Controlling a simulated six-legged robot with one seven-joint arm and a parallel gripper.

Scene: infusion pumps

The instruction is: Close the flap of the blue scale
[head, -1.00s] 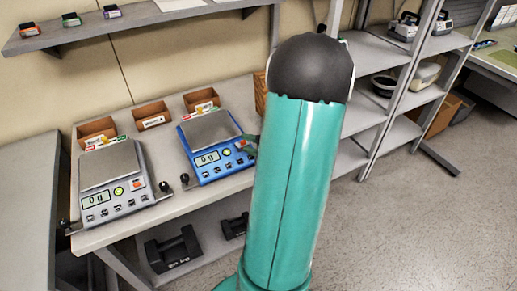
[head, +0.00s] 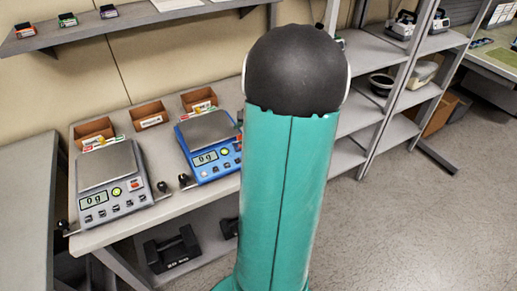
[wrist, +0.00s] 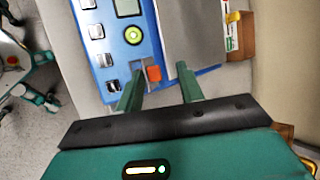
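The blue scale (head: 224,168) stands on the bench in the head view, its display reading 0 g; my arm hides its right edge. The wrist view shows its blue front panel (wrist: 108,62) close up, with a green-ringed button, an orange button and a grey weighing plate (wrist: 192,30). My gripper (wrist: 160,84) is open. Its two green fingers are apart at the scale's side, one near the orange button and one by the plate's edge. Nothing shows gripped between them. I cannot clearly make out the flap; contact with the scale cannot be told.
A grey scale (head: 112,180) stands left of the blue one. Small brown boxes (head: 149,115) line the bench's back. A black knob (head: 184,180) sits at the blue scale's lower left. Dark weights (head: 172,250) lie on the lower shelf. The floor at right is clear.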

